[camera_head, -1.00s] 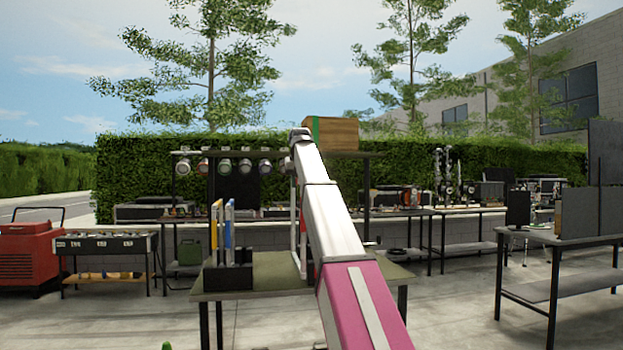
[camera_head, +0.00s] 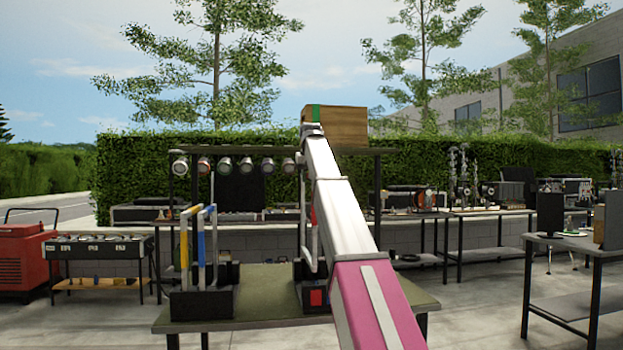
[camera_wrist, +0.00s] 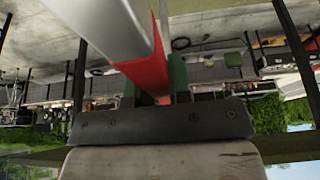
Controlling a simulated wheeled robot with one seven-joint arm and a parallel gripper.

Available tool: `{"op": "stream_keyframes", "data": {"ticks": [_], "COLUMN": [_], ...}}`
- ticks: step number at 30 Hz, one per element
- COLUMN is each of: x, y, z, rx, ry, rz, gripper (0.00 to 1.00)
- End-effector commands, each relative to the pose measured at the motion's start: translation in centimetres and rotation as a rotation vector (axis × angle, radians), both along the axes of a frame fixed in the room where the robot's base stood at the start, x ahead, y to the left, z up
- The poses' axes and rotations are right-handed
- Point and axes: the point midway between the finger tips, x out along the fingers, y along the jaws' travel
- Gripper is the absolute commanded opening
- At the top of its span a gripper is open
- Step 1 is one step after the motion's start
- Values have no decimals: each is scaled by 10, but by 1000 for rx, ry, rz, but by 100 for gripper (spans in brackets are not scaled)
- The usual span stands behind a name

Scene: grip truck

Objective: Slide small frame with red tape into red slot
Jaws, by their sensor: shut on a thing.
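My gripper (camera_wrist: 155,88) is shut on the small frame (camera_wrist: 108,28), a pale grey bar with a band of red tape (camera_wrist: 150,74) near the jaws. In the head view the frame (camera_head: 303,205) shows as a thin pale upright strip with a bit of red, mostly behind my arm; the gripper itself is hidden there. A black slotted rack with a red label (camera_head: 316,298) stands on the green-topped table, partly behind my arm. I cannot tell whether the frame touches this rack or is in its slot.
Another black rack (camera_head: 200,303) at the table's left holds upright yellow and blue-taped frames. The table top (camera_head: 262,290) is bare between the racks. Another table (camera_head: 570,250) stands at right.

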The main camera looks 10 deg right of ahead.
Motion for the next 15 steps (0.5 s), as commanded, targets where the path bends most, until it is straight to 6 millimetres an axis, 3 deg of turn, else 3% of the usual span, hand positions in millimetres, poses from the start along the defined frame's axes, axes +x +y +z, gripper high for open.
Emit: {"op": "stream_keyframes", "data": {"ticks": [15], "x": [-1], "y": [0], "z": [-19], "rx": [0], "ry": [-1], "rz": [0], "gripper": [0]}}
